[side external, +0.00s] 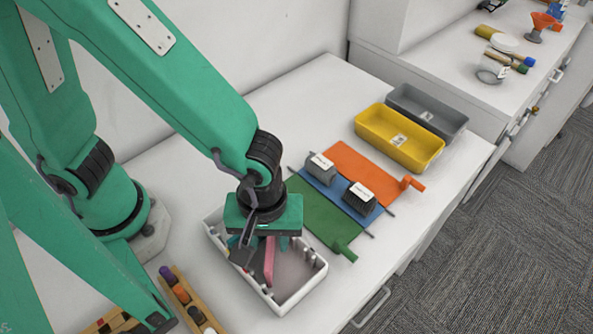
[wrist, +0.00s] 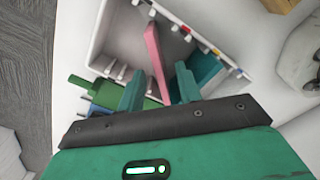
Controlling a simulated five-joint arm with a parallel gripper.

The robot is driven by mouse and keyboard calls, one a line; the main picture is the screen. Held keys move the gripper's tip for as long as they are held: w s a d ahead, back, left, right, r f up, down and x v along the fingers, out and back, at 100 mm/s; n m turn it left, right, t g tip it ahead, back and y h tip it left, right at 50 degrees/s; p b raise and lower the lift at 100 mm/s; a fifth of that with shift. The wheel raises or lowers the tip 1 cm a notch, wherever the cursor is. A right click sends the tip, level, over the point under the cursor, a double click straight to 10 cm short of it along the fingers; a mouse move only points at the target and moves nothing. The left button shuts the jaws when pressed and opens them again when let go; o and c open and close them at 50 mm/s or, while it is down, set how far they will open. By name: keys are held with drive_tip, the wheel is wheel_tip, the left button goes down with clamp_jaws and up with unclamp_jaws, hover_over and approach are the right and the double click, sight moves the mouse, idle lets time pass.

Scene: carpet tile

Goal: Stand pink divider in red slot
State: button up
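The pink divider (side external: 268,260) stands on edge, slightly tilted, inside the white tray (side external: 314,287). It also shows in the wrist view (wrist: 154,55). My gripper (wrist: 160,85) is directly over the tray with its fingers down around the divider's near end. The fingers are apart, and gaps show between them and the divider. A teal panel (wrist: 207,68) shows beside my right-hand finger.
Yellow (side external: 400,147) and grey (side external: 440,112) bins stand farther back. A wooden rack (side external: 190,300) with coloured items sits at the tray's left.

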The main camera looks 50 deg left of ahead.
sight(269, 243)
drive_tip(key=shift+c, duration=0.2)
clamp_jaws()
drive_tip(key=shift+r, duration=0.15)
wheel_tip(269, 243, up, 10)
idle(0.8)
idle(0.7)
drive_tip(key=m, duration=0.6)
drive_tip(key=r+m, duration=0.1)
drive_tip(key=m, duration=0.2)
drive_tip(key=shift+r, duration=0.1)
